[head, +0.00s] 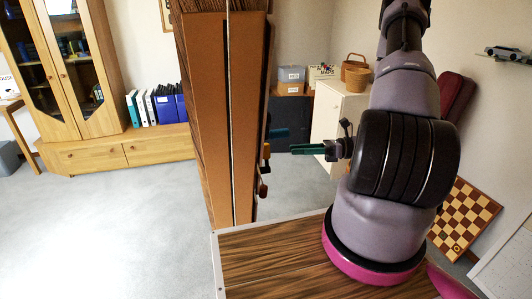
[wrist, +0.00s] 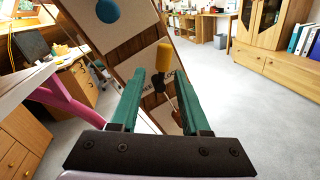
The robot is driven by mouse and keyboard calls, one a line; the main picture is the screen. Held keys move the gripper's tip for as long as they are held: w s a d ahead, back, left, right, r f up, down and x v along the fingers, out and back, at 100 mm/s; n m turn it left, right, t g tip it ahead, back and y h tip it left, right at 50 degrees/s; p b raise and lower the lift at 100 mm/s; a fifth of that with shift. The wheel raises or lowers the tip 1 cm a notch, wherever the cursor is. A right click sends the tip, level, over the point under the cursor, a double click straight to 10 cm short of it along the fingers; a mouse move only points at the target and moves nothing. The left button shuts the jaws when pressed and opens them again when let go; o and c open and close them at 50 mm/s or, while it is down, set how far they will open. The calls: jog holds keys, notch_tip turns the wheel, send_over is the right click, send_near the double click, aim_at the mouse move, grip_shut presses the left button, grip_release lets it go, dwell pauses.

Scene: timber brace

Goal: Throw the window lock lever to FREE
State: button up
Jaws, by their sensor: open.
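The lock lever (wrist: 164,56) shows in the wrist view, with a yellow grip pointing up and a dark pivot below it, on a pale panel of the timber post (wrist: 137,62). In the head view my gripper (head: 300,150) points left at the right side of the post (head: 205,120), with a gap visible.
Small fittings stick out from the post's right side in the head view, including a brown knob (head: 263,189). A wood-grain tabletop (head: 270,262) lies below my arm. Open floor (head: 110,220) is left.

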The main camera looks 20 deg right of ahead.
aim_at(266, 151)
jog(key=shift+m+t, duration=0.4)
jog(key=shift+t, duration=0.1)
jog(key=x, duration=1)
jog(key=shift+w+a+f, duration=0.15)
jog(key=shift+a+f, duration=0.1)
jog(key=shift+f, duration=0.15)
grip_shut()
dwell(0.5)
